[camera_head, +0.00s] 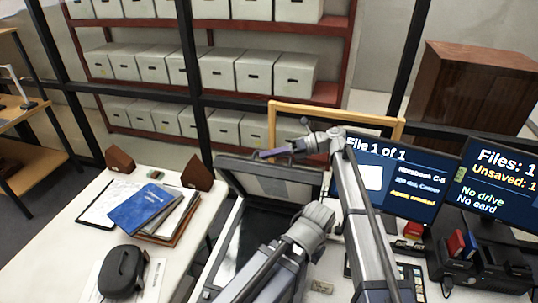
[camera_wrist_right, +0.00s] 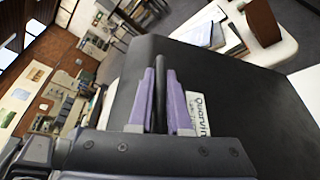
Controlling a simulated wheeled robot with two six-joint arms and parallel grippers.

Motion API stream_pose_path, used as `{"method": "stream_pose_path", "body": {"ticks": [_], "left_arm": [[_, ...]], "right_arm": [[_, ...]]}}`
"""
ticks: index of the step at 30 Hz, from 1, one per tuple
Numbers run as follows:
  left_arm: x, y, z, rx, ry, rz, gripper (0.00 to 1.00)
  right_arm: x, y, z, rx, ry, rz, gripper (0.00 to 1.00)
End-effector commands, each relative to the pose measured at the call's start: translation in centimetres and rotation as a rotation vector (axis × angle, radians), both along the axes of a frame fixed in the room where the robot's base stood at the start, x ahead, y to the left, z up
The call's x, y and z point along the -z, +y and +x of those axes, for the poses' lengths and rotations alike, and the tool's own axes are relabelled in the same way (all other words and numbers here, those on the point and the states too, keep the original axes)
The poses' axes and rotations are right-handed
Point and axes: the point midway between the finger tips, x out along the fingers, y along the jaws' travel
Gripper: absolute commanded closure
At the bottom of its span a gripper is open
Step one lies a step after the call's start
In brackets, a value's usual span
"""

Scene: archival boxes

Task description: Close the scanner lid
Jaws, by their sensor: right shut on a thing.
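The scanner lid (camera_head: 232,175) stands raised and tilted above the scanner (camera_head: 262,240), with its pale underside partly in sight. In the right wrist view the dark lid (camera_wrist_right: 240,95) fills much of the middle and right, with a white label on it. My right gripper (camera_head: 268,153) is at the lid's upper edge. Its purple fingers (camera_wrist_right: 161,100) are shut on a thin dark bar of the lid, one finger on each side. The scanner bed is partly hidden by my arm links. No left gripper fingers show.
Books and a folder (camera_head: 150,208) lie on the white table left of the scanner, with a black device (camera_head: 122,270) in front. Two monitors (camera_head: 388,180) stand at the right. A wooden frame (camera_head: 272,120) is behind the lid.

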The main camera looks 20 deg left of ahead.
Motion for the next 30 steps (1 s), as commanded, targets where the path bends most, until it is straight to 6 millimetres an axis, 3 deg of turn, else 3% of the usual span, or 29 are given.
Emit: {"method": "stream_pose_path", "body": {"ticks": [3,30], "left_arm": [[0.0,0.0,0.0,0.0,0.0,0.0,1.0],[0.01,0.0,0.0,0.0,0.0,0.0,1.0]], "right_arm": [[0.01,-0.01,0.0,0.001,0.0,-0.001,1.0],[0.03,-0.03,0.01,0.001,0.0,-0.001,1.0]]}}
